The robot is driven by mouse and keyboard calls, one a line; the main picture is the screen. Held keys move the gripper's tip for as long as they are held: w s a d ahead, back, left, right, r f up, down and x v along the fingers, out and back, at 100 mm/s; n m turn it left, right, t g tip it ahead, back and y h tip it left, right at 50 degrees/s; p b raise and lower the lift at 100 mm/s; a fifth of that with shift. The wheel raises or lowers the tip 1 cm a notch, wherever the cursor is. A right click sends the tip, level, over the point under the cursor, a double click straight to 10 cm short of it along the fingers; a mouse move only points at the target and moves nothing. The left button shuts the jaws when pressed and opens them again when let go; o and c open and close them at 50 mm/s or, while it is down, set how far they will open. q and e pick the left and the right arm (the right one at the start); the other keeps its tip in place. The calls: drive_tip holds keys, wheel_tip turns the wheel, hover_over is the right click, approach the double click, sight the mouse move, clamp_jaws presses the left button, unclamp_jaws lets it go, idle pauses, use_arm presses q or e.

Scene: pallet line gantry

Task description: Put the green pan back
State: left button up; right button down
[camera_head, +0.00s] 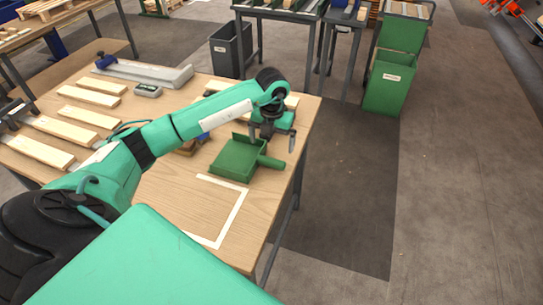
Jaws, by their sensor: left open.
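The green pan (236,161) lies on the wooden workbench near its right edge, with its handle (270,162) pointing right. It rests just behind a white taped outline (239,208) on the bench top. My left gripper (272,143) is open just above and behind the handle, with its fingers pointing down. From this view I cannot tell whether a finger touches the pan. My right gripper is not in view.
Several pale boards (66,117) lie on the left of the workbench (185,198). A grey metal channel (150,74) lies at the back. A brown brush-like object (192,144) is beside the pan. Green bins (386,86) stand on the floor beyond; the floor at right is clear.

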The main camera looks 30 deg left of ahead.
use_arm(q)
drive_tip(key=shift+r+b, duration=0.35)
drive_tip(key=shift+r, duration=1.65)
